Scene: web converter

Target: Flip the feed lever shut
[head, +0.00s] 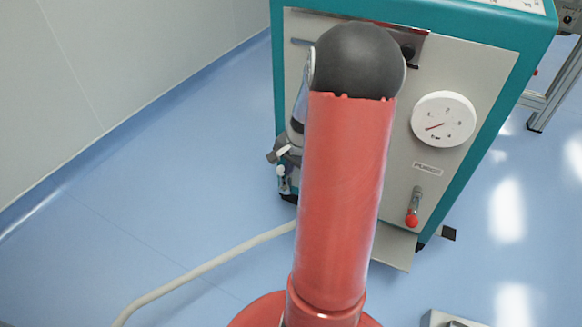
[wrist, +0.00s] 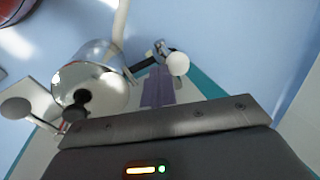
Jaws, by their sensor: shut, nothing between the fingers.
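In the wrist view, a lever with a pale ball knob (wrist: 178,63) and a dark metal pivot stands by the cabinet's teal edge. I cannot read a label there, so I cannot confirm that it is the feed lever. My gripper (wrist: 158,70) shows as two purple-grey fingers pressed together, empty, with tips just left of the pale knob. Whether they touch it is unclear. In the head view, a small lever with a pale end (head: 281,171) shows at the cabinet's left edge, and my arm hides most of the gripper area.
The teal-framed cabinet (head: 500,62) carries a white gauge (head: 443,119) and a red-tipped lever (head: 412,220) under a small label. A pale hose (head: 205,268) crosses the floor.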

